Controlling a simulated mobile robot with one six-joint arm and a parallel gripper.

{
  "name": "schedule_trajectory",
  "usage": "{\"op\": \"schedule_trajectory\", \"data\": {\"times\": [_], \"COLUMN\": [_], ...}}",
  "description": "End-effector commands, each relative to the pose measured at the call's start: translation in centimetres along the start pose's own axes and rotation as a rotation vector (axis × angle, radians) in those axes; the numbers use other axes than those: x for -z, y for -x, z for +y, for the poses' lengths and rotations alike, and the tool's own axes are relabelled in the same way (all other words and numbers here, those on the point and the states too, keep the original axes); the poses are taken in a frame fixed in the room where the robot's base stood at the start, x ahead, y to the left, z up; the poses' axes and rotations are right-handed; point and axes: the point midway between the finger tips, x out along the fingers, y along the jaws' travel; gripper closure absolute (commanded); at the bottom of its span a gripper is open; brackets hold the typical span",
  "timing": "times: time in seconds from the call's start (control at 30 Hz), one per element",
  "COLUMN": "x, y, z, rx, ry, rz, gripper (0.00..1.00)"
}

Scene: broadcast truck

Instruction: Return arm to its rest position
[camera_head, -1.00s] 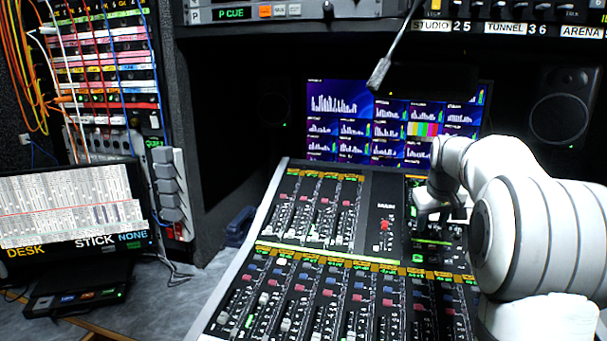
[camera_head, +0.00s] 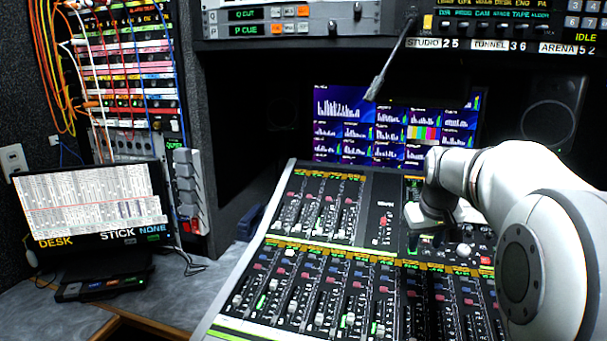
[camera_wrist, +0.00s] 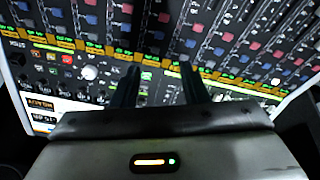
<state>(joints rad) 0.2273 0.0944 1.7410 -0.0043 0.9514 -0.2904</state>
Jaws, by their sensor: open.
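My white arm enters from the right in the head view and reaches over the right part of the mixing console (camera_head: 300,255). My gripper (camera_head: 428,240) points down above the console, close to its upper right section of knobs and buttons. In the wrist view my gripper (camera_wrist: 158,72) shows two dark fingers with a gap between them and nothing in the gap. The console's buttons and knobs (camera_wrist: 90,72) lie beyond the fingertips. I cannot tell the exact height of the fingertips above the panel.
A gooseneck microphone (camera_head: 388,62) hangs in front of a meter screen (camera_head: 345,130). A patch bay (camera_head: 125,65) with coloured cables and a tilted monitor (camera_head: 95,205) stand at left. A speaker (camera_head: 548,115) is behind my arm. The grey desk (camera_head: 205,290) has bare room left of the console.

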Motion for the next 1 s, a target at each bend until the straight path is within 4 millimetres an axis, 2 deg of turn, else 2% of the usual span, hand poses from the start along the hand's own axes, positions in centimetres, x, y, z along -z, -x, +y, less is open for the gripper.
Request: {"op": "schedule_trajectory", "data": {"times": [0.03,0.17,0.27,0.33,0.5,0.6,0.7,0.77,1.0], "x": [-0.8,-4.0,-7.8,-11.0,-18.1,-21.1,-22.8,-23.3,-23.5], "y": [1.3,3.6,5.8,7.2,8.9,9.2,9.2,9.1,8.9], "z": [-0.9,-3.5,-6.0,-7.9,-11.0,-12.0,-12.6,-12.8,-12.8], "rx": [0.006,0.023,0.040,0.052,0.074,0.080,0.084,0.084,0.085], "ry": [-0.002,-0.012,-0.022,-0.031,-0.051,-0.060,-0.067,-0.069,-0.071], "rz": [-0.003,-0.020,-0.039,-0.054,-0.090,-0.106,-0.116,-0.119,-0.121], "gripper": [0.60,0.60,0.60,0.60,0.60,0.60,0.60,0.60,0.60]}}
